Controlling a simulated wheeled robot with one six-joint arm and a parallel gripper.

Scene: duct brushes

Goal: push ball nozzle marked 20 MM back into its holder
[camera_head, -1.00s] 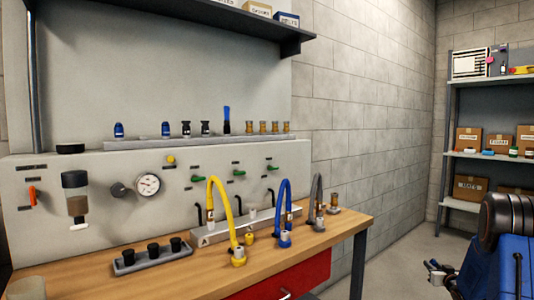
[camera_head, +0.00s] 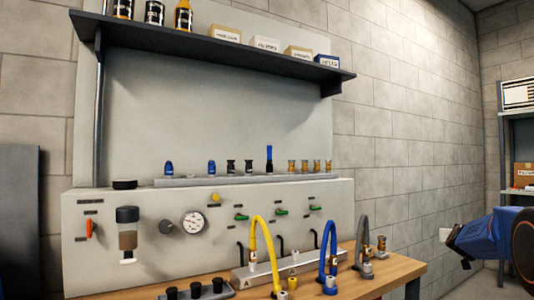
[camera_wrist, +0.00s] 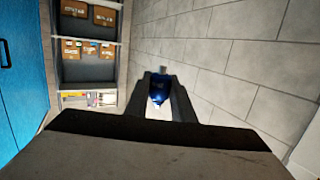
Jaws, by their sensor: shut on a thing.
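A small dark blue nozzle (camera_wrist: 158,92) is clamped between the two fingers of my gripper (camera_wrist: 158,86) in the wrist view. A pale tip shows at its far end; no marking on it is readable. In the head view my arm is at the right edge, well away from the bench; the nozzle cannot be made out there. A grey holder rail (camera_head: 255,180) runs along the top of the bench's back panel. Two blue nozzles (camera_head: 168,168) (camera_head: 211,167) stand in it at the left, with an empty space between them.
Two black nozzles (camera_head: 231,166), a blue brush (camera_head: 269,159) and several brass pieces (camera_head: 304,166) stand farther right on the rail. Yellow (camera_head: 263,245), blue (camera_head: 334,245) and grey hoses arch above the bench top (camera_head: 395,270). A dark shelf (camera_head: 215,50) hangs above the rail.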

